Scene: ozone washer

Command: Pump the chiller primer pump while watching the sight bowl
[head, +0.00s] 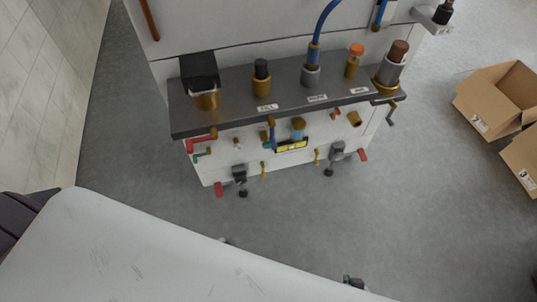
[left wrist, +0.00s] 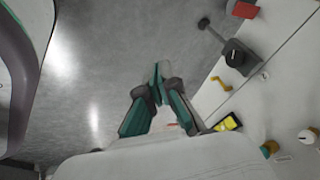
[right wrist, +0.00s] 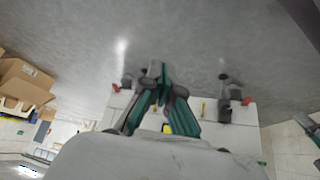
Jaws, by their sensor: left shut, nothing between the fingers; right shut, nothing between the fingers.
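The white washer machine (head: 170,68) stands ahead in the head view with a dark grey shelf (head: 225,110) on its front. I cannot tell which is the primer pump or the sight bowl. My right gripper (head: 355,282) barely shows past my white body; it is shut and empty in the right wrist view (right wrist: 160,72). My left gripper (left wrist: 158,74) is shut and empty, apart from the machine.
Below the shelf are red handles (head: 200,137), a yellow level-like block (head: 291,146) and clamps on black feet (head: 335,155). A blue hose (head: 322,22) rises from the shelf. Open cardboard boxes (head: 497,92) lie right. Grey floor is clear between me and the machine.

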